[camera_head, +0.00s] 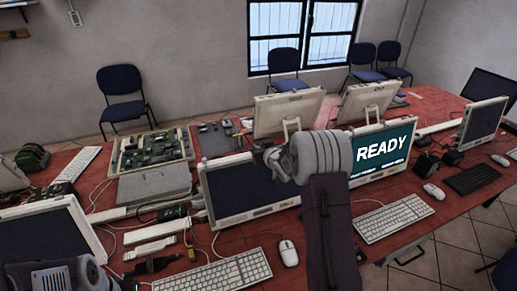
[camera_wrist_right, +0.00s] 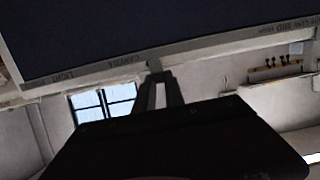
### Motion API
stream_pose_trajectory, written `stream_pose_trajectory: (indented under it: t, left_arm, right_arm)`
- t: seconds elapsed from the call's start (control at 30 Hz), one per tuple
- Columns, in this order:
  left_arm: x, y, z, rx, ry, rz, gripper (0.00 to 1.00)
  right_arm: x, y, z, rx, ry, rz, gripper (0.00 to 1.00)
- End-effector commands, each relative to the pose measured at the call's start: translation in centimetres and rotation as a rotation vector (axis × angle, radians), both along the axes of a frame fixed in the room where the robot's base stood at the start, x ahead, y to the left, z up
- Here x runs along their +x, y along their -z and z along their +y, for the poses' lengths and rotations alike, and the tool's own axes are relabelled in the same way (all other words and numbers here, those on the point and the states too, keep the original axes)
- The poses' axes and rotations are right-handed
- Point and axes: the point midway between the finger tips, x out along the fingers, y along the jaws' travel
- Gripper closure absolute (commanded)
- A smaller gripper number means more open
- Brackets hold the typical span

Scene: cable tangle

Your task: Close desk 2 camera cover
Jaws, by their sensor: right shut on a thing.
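The dark-screened monitor (camera_head: 238,190) stands in the middle of the red table. My right gripper (camera_head: 268,154) is at its top edge, at the right part of the rim. In the right wrist view the picture is upside down, and the fingertips (camera_wrist_right: 157,74) are shut at the monitor's pale rim (camera_wrist_right: 110,72), beside the printed word CAMERA. The camera cover is too small and hidden by the fingers to make out, so whether it is open or closed cannot be told. Part of my left arm shows at the lower left; its fingers are not in view.
A monitor reading READY (camera_head: 382,152) stands to the right. Keyboards (camera_head: 212,272) and a white mouse (camera_head: 288,252) lie in front. An open circuit board (camera_head: 150,150) and loose cables cover the table at left. More monitors (camera_head: 287,113) stand behind.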

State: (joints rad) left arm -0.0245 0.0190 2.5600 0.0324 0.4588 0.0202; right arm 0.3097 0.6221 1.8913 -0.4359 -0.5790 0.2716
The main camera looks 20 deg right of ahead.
Motion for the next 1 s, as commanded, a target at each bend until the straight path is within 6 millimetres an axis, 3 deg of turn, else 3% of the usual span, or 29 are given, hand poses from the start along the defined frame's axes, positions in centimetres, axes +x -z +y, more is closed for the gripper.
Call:
stream_pose_trajectory:
  t: [0.23,0.27,0.33,0.7,1.0]
  left_arm:
    - [0.0,0.0,0.0,0.0,0.0,0.0,0.64]
    - [0.0,0.0,0.0,0.0,0.0,0.0,0.64]
    - [0.0,0.0,0.0,0.0,0.0,0.0,0.64]
    - [0.0,0.2,0.0,0.0,0.0,0.0,0.64]
    - [0.0,1.1,0.0,0.0,0.0,0.0,0.64]
  right_arm:
    - [0.0,-0.1,-0.3,0.001,0.007,-0.003,1.0]
    - [0.0,-0.1,-0.3,0.001,0.008,-0.003,0.83]
    - [0.0,-0.1,-0.3,0.001,0.007,-0.003,0.64]
    - [-0.3,-0.3,-0.1,0.001,0.003,-0.004,0.64]
    - [-5.2,-2.2,-0.2,0.002,0.007,-0.005,0.64]
